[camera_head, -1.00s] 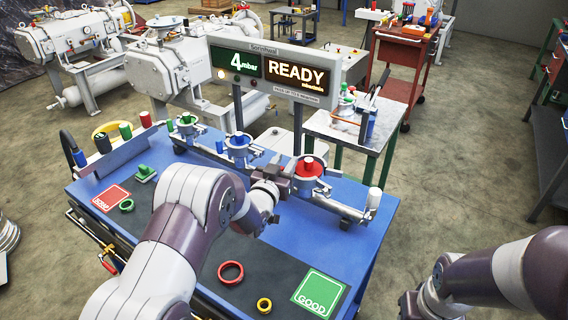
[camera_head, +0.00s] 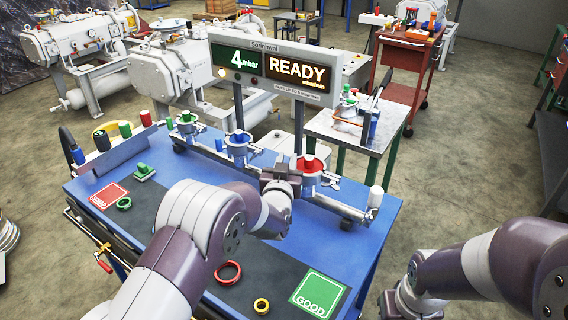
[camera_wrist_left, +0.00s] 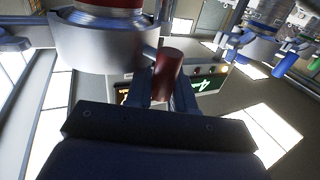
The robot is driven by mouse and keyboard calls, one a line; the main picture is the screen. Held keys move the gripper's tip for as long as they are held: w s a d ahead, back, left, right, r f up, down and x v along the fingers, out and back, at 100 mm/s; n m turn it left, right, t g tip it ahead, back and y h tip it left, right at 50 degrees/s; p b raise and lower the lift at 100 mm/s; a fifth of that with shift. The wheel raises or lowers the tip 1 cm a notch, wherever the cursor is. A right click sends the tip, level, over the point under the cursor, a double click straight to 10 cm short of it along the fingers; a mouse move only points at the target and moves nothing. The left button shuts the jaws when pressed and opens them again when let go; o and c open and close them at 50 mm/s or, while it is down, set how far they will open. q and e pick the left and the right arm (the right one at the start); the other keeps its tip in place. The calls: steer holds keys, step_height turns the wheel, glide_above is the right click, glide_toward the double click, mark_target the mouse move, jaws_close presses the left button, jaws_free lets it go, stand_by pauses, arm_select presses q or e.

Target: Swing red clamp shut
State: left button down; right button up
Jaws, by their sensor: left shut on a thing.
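The red clamp (camera_head: 311,184) is a metal ring around the red-topped fitting at the right of the pipe rail. In the left wrist view its metal ring (camera_wrist_left: 105,45) fills the upper left, with red above it. A dark red cylinder (camera_wrist_left: 168,66) stands beside the ring, between the fingers of my left gripper (camera_wrist_left: 168,92). In the head view my left gripper (camera_head: 284,178) is at the left side of the clamp and is shut on this red piece. Its fingertips are partly hidden there. My right arm shows at the lower right, but its gripper cannot be made out.
The blue fitting (camera_head: 238,140) and green fitting (camera_head: 186,120) stand farther left on the rail. A display (camera_head: 270,68) reading 4 mbar and READY stands behind. A red ring (camera_head: 229,272), a yellow ring (camera_head: 261,305) and the green GOOD pad (camera_head: 318,292) lie in front.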

arm_select(q)
steer(key=c, duration=1.1)
jaws_free()
steer(key=shift+o, duration=0.2)
steer(key=s+a, duration=0.1)
steer(key=s, duration=1.1)
steer(key=shift+s+b, duration=0.35)
steer(key=shift+b, duration=0.1)
